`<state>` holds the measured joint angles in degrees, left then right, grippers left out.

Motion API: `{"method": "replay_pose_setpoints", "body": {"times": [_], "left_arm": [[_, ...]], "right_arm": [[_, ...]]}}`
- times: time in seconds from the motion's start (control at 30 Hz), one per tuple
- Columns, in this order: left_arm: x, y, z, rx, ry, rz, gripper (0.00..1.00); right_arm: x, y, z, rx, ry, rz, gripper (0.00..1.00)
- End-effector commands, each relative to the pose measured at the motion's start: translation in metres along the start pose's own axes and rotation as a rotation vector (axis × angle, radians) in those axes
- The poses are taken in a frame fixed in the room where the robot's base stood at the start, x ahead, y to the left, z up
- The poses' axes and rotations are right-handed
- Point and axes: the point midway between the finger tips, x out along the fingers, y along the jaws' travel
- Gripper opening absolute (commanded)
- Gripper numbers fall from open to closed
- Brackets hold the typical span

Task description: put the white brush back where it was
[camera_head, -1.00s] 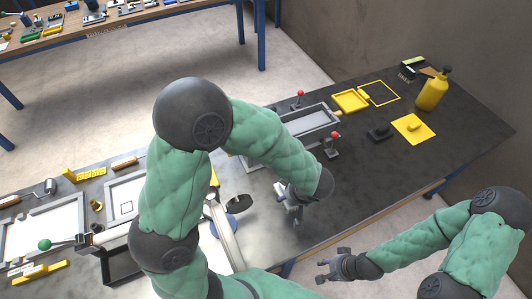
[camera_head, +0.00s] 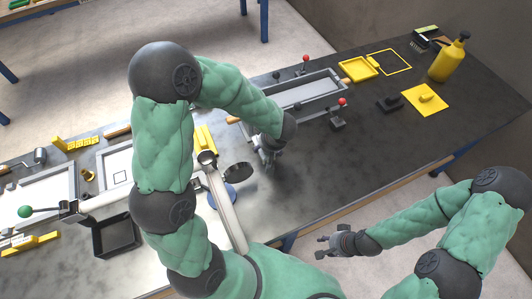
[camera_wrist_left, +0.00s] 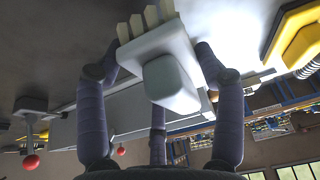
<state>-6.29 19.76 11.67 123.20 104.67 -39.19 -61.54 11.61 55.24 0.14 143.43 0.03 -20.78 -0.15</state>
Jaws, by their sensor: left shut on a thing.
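My left gripper (camera_head: 267,152) hangs over the dark bench, in front of the grey long tray. In the left wrist view, the left gripper (camera_wrist_left: 160,85) has its fingers closed around the white brush (camera_wrist_left: 172,82), a pale block with cream bristles (camera_wrist_left: 150,20) pointing away from the palm. In the head view the brush is mostly hidden by the gripper and arm. My right gripper (camera_head: 328,243) is empty, with its fingers apart, off the bench's front edge.
Grey long tray (camera_head: 305,92) with red-knobbed clamps (camera_head: 342,102) stands behind the gripper. Bare bench lies in front of these.

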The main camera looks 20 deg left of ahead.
Motion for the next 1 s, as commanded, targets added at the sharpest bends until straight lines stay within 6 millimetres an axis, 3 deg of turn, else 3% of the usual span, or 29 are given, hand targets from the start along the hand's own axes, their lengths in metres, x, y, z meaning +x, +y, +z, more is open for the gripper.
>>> {"method": "replay_pose_setpoints", "body": {"times": [0.2,0.43,0.9,0.93,1.0], "left_arm": [[0.018,-0.003,-0.003,-0.003,-0.001,0.0,0.28],[0.04,-0.002,0.007,-0.001,0.0,0.0,0.28],[0.042,-0.002,0.009,-0.001,0.0,0.0,0.28],[0.042,-0.002,0.009,-0.001,0.001,0.0,0.74],[0.042,-0.002,0.009,-0.001,0.001,0.0,0.92]], "right_arm": [[0.011,0.004,-0.001,0.0,0.001,0.0,0.4],[0.033,0.012,-0.001,0.0,0.0,0.0,0.4],[0.031,0.011,-0.001,0.0,0.001,0.0,0.4],[0.031,0.011,-0.001,0.0,0.001,0.0,0.4],[0.032,0.011,-0.002,0.0,0.001,0.0,0.4]]}}
